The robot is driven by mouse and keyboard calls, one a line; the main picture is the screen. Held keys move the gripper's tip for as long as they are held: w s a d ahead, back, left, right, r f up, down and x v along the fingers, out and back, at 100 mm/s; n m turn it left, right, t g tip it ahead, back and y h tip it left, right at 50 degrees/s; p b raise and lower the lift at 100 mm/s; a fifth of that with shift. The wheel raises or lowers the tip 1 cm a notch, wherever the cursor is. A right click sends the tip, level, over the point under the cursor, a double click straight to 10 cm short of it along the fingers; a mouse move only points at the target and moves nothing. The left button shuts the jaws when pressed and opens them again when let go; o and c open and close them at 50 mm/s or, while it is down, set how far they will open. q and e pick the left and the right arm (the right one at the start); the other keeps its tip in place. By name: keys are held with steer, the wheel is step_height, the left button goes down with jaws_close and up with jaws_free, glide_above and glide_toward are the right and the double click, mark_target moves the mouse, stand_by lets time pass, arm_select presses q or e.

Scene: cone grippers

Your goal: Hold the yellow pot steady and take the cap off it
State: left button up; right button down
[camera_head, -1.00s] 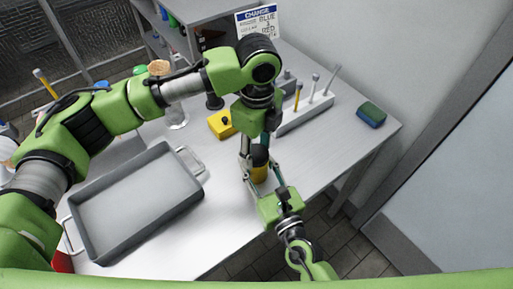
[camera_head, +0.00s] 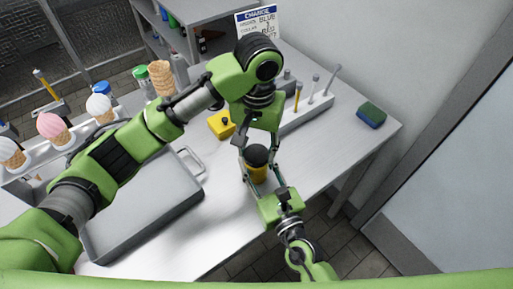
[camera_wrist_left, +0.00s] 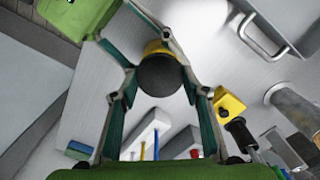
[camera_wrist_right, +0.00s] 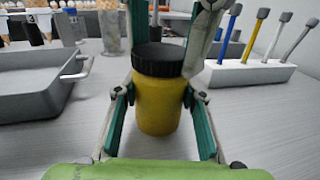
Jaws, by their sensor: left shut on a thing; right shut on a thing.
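The yellow pot (camera_wrist_right: 158,101) stands upright on the table in the right wrist view, with its black ribbed cap (camera_wrist_right: 158,60) seated on top. My right gripper (camera_head: 259,180) is shut around the pot's body from the front. My left gripper (camera_head: 257,152) comes from above and is shut on the cap, its fingers on either side of it. In the left wrist view the cap (camera_wrist_left: 162,75) is seen from above, between the fingers, and hides most of the pot. I cannot tell whether the cap has turned.
A grey tray (camera_head: 88,237) lies at left, under my left arm. A yellow block with a black knob (camera_head: 217,126) and a white holder with upright tools (camera_head: 306,119) stand behind the pot. A sponge (camera_head: 371,115) lies at right. Ice-cream cones (camera_head: 50,128) stand at far left.

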mark_target(257, 153)
arm_select(q)
steer(key=n, duration=0.4)
arm_select(e)
steer(key=shift+f, duration=0.1)
arm_select(q)
steer(key=shift+r, duration=0.2)
stand_by(0.4)
steer(key=shift+r, duration=0.9)
steer(key=shift+r, duration=2)
arm_select(e)
steer(key=c, duration=1.2)
jaws_free()
steer(key=shift+c, duration=0.2)
steer(key=shift+s, duration=0.1)
